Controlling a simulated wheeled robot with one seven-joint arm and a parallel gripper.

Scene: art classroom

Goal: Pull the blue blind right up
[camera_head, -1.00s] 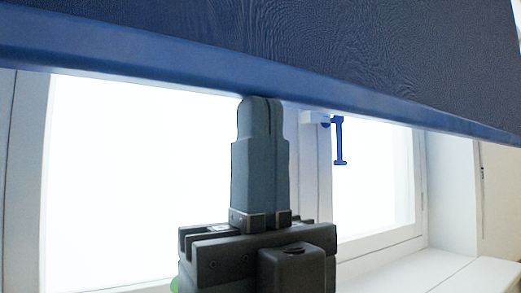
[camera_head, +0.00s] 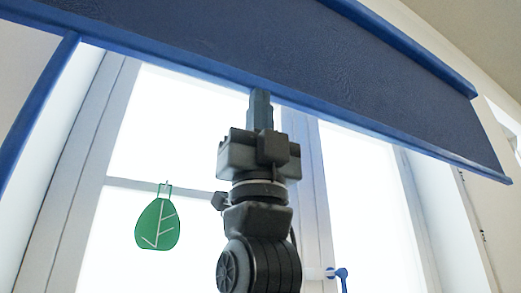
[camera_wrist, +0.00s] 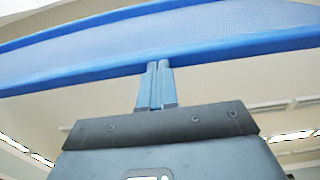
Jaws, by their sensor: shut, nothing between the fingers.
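The blue blind (camera_head: 300,45) hangs across the upper part of the window, with a lighter blue bar along its bottom edge. It covers only the top of the window; the panes below are bare. My gripper (camera_head: 260,95) points upward with its fingers shut and empty. Its fingertips are at the underside of the bottom bar, near the middle of the blind's width. In the wrist view the closed fingers (camera_wrist: 158,68) meet the lower edge of the blue bar (camera_wrist: 230,48), and they seem to touch it from below.
A green leaf ornament (camera_head: 157,223) hangs in front of the left pane. A blue window handle (camera_head: 342,275) is on the frame at lower right. A slanting blue bar (camera_head: 40,105) stands at the left. A blue top rail (camera_head: 400,45) runs above the blind.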

